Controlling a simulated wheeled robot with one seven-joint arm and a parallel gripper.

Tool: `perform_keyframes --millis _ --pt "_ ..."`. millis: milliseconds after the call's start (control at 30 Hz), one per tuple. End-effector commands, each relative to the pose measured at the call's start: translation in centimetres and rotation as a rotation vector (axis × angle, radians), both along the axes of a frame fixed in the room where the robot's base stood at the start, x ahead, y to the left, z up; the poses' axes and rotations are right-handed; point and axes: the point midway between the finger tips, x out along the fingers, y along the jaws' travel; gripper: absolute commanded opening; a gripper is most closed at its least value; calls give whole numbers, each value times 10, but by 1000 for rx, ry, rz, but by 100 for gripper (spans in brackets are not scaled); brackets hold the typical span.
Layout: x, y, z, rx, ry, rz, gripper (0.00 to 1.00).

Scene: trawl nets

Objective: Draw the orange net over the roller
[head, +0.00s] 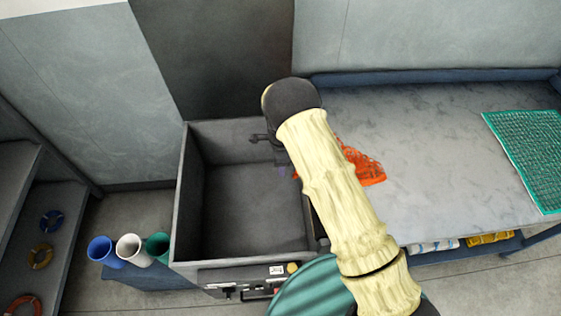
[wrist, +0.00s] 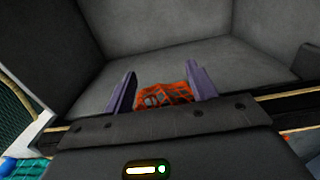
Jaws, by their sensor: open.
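The orange net (head: 368,170) lies at the left end of the grey table, beside the bin, partly hidden behind my arm. In the wrist view, a bunched part of the orange net (wrist: 165,96) shows between my purple fingers. My gripper (wrist: 160,74) is open, one finger on each side of that part; I cannot tell if either touches it. In the head view my gripper (head: 283,170) is at the right wall of the grey bin (head: 188,190), mostly hidden by my arm. I cannot make out the roller; my arm covers the gap between bin and table.
The bin looks empty inside. A green net (head: 530,150) lies at the table's right end. Blue, white and green cups (head: 130,250) stand left of the bin. Rings (head: 40,256) lie on shelves at far left. The table's middle (head: 430,140) is clear.

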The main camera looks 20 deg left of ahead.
Motion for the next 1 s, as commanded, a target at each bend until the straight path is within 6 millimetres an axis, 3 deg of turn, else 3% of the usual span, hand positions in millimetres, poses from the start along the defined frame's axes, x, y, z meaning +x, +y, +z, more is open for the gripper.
perform_keyframes --millis 33,167,467,1000 --pt "0 0 0 0 0 0 63" --pt "0 0 0 0 0 0 87" --pt "0 0 2 0 0 0 87" --pt "0 0 45 0 0 0 87"
